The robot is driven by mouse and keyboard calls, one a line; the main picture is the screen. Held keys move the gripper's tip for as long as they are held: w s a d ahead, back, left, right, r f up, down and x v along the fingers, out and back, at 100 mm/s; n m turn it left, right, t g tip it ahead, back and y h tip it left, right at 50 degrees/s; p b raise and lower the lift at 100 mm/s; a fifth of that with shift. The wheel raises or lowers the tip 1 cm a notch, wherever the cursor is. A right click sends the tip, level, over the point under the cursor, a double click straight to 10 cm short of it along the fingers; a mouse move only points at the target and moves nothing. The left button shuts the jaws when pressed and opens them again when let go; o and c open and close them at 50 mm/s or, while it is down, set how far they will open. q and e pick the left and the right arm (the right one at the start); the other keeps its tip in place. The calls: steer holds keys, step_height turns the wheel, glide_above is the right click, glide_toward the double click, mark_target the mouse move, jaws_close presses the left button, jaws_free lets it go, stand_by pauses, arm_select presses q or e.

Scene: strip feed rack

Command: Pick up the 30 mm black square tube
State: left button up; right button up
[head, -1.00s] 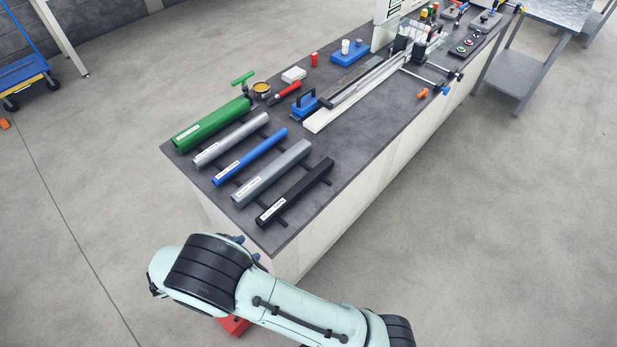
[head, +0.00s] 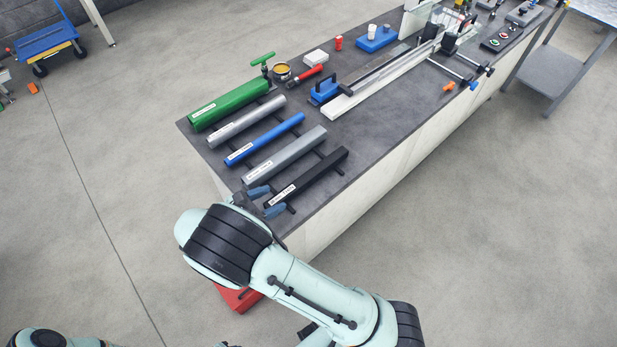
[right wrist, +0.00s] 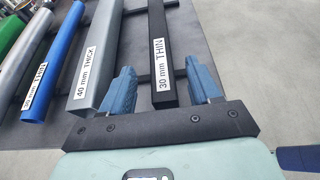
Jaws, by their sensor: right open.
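The black square tube (head: 312,173) is the tube nearest the bench's front edge in the head view. It lies across dark rests, and in the right wrist view (right wrist: 160,50) its label reads "30 mm THIN". My right gripper (head: 266,201) is open at the tube's near end. In the right wrist view the blue fingers of the right gripper (right wrist: 160,88) stand apart, one on each side of the tube's line, with nothing held. I cannot tell how far above the tube they are. My left gripper is out of view.
The grey square tube (head: 288,154), labelled "40 mm THICK", lies close beside the black one. Blue (head: 267,138), silver (head: 250,120) and green (head: 232,104) tubes lie beyond. A blue-handled tool (head: 325,91) and a long pale rail (head: 375,87) are further along the bench.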

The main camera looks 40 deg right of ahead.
mark_target(285, 192)
steer(key=x, duration=0.5)
steer(key=shift+d+r, duration=0.1)
jaws_close()
steer(key=shift+r, duration=0.2)
